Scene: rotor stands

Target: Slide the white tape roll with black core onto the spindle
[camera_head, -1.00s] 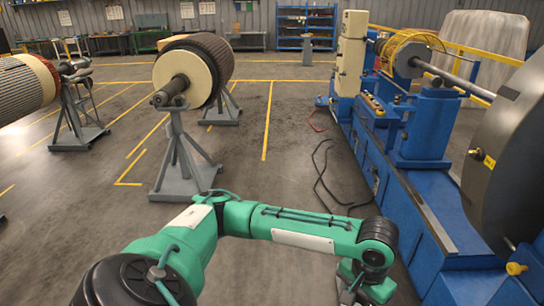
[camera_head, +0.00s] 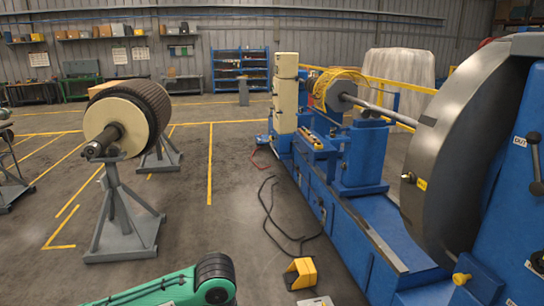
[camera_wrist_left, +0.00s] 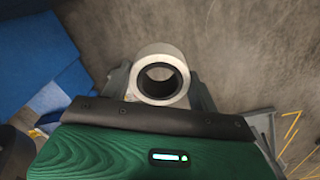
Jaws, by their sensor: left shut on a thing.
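The tape roll (camera_wrist_left: 160,52), white with a black core, is held between the two grey fingers of my left gripper (camera_wrist_left: 160,80) in the left wrist view. Its open centre faces the camera. In the head view the roll and the left gripper are out of sight; only part of my green left arm shows at the bottom edge. A bare shaft end (camera_head: 103,141) sticks out of the rotor on the left stand. A long grey shaft (camera_head: 382,109) also runs through the blue machine at right. I cannot tell which one is the spindle. My right gripper is not seen.
The rotor (camera_head: 118,118) rests on grey stands (camera_head: 122,215). The blue machine (camera_head: 345,235) with a large grey disc (camera_head: 450,150) fills the right side. A yellow block (camera_head: 300,272) and dark cables (camera_head: 275,215) lie on the floor. Floor between stand and machine is mostly clear.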

